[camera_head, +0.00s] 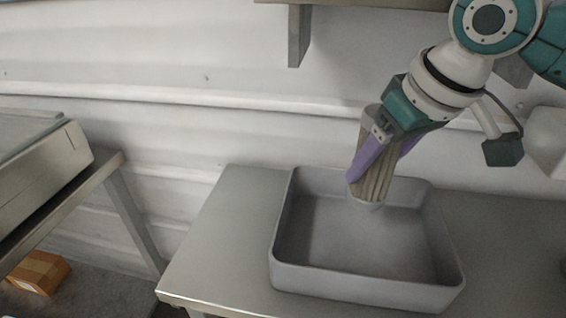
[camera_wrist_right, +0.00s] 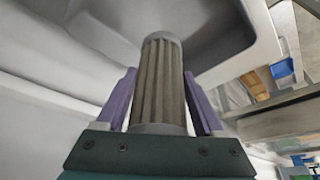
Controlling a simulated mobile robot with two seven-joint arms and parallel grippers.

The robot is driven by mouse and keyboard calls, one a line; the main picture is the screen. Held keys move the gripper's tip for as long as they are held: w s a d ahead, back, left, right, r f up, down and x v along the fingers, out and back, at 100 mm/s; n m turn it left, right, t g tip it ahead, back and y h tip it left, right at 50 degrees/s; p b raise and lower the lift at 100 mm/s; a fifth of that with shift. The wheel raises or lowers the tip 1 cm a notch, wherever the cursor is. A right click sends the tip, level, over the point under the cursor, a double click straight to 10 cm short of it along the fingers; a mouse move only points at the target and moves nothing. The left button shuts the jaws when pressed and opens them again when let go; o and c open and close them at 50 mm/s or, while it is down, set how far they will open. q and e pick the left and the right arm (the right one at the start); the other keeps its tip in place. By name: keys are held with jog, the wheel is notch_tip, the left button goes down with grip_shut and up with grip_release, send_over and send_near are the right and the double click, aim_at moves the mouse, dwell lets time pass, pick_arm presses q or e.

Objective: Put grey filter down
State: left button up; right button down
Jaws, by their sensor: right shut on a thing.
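The grey filter (camera_head: 374,176) is a ribbed cylinder with pale end caps. My right gripper (camera_head: 378,172) is shut on it, with a purple finger on either side. The filter is tilted slightly, its lower end over the back part of a grey tray (camera_head: 366,287). I cannot tell whether that end touches the tray floor. In the right wrist view the filter (camera_wrist_right: 160,82) stands between the purple fingers (camera_wrist_right: 160,104), and the tray (camera_wrist_right: 228,30) shows behind it. My left gripper is not in view.
The tray sits on a metal table (camera_head: 222,240) and its visible inside is empty. Bare tabletop lies left of the tray. Another bench with a pale device (camera_head: 45,165) stands at the left. A shelf bracket (camera_head: 299,36) hangs above.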

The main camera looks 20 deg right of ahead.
aim_at(371, 196)
jog(key=f, duration=0.4)
jog(key=f+b, duration=0.1)
jog(key=f, duration=0.1)
jog(key=shift+s, duration=0.25)
jog(key=shift+f+b, duration=0.4)
jog(key=shift+f, duration=1.4)
jog(key=shift+f, duration=0.15)
grip_release()
